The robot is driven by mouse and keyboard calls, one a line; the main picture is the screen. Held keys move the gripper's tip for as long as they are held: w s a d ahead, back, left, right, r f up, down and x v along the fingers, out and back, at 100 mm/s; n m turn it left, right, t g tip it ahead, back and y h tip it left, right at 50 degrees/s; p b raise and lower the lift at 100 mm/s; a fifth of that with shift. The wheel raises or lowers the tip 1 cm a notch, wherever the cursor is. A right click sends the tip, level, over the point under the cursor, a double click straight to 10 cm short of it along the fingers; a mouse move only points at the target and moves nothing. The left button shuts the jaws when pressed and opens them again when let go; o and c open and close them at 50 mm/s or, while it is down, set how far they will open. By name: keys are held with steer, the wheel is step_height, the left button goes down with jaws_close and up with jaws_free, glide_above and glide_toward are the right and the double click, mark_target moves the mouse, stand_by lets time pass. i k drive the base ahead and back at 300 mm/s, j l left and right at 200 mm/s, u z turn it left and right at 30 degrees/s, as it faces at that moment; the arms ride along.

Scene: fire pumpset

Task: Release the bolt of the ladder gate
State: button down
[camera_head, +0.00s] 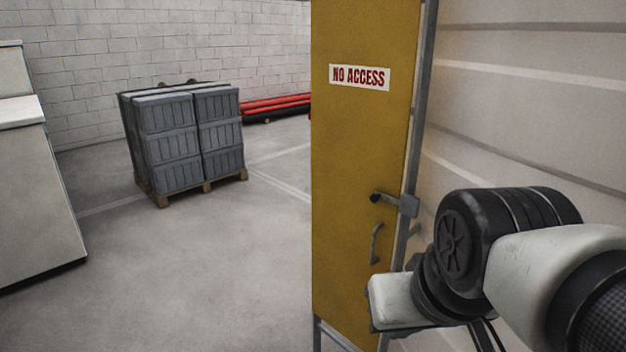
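The ladder gate (350,150) is a tall yellow panel with a "NO ACCESS" sign (359,77), right of centre in the head view. A dark bolt (384,198) with a grey block at its right end sits at the panel's right edge, by the grey post. A curved grey handle (376,244) is below it. My gripper (397,300) is low in front of the gate, below the bolt and handle in the picture, and appears apart from both. Its fingers are mostly hidden behind its pale body and my arm, so its opening does not show.
A grey post (424,90) runs along the gate's right edge, with a pale ribbed wall (530,80) beyond. Grey crates (180,135) stand on a wooden pallet at left. A pale cabinet (35,200) is at far left. The floor between is clear.

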mark_target(374, 198)
steer(key=i+u, duration=0.1)
steer(key=i, duration=0.75)
